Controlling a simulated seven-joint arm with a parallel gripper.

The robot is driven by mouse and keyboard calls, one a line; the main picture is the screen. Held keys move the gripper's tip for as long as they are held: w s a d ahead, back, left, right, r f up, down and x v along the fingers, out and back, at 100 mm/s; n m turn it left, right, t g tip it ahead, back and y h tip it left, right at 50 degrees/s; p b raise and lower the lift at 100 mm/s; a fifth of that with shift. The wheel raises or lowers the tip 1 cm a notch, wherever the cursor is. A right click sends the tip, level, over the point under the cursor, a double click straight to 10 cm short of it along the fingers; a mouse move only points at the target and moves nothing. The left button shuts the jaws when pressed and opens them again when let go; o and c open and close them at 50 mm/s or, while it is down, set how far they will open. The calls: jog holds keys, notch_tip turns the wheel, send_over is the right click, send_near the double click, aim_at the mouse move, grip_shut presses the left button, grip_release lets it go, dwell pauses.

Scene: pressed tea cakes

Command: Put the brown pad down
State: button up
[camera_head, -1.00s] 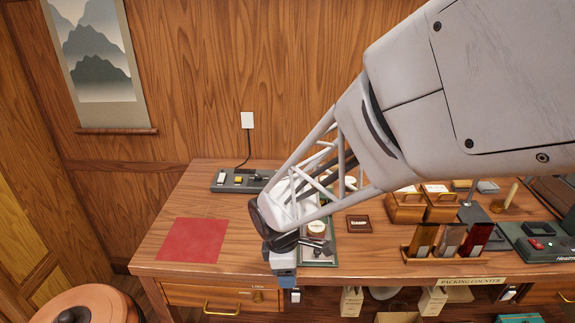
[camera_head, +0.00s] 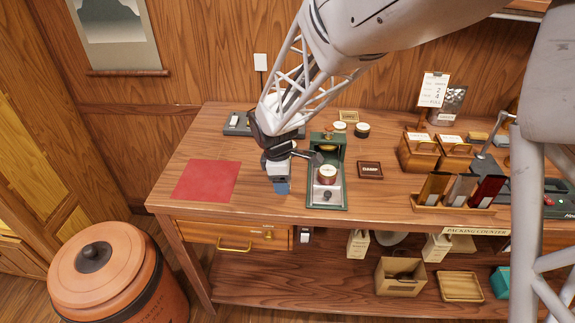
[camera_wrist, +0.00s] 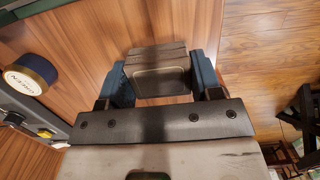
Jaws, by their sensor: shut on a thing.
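My gripper (camera_head: 281,187), with blue fingertips, is low over the wooden counter, between the red mat (camera_head: 206,180) and the green case (camera_head: 312,185). In the wrist view my gripper (camera_wrist: 160,80) is shut on a greyish-brown block, which I take to be the brown pad (camera_wrist: 157,55). The pad sits between both blue fingers with wood surface around it. In the head view the pad is hidden by the gripper. I cannot tell whether its underside touches the counter.
A round tin (camera_head: 327,174) stands in the green case right of my gripper. A brown DAMP plaque (camera_head: 370,170) lies farther right. A dark grey tray (camera_head: 237,124) is behind my gripper. The counter's front edge is close. Bare wood lies between mat and case.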

jog(key=shift+f, duration=0.15)
jog(key=shift+f, duration=1.65)
jog(key=shift+f, duration=0.15)
jog(key=o, duration=0.8)
jog(key=r, duration=0.4)
jog(key=a+r, duration=0.1)
jog(key=r, duration=0.7)
jog(key=shift+a, duration=0.25)
jog(key=shift+r, duration=0.15)
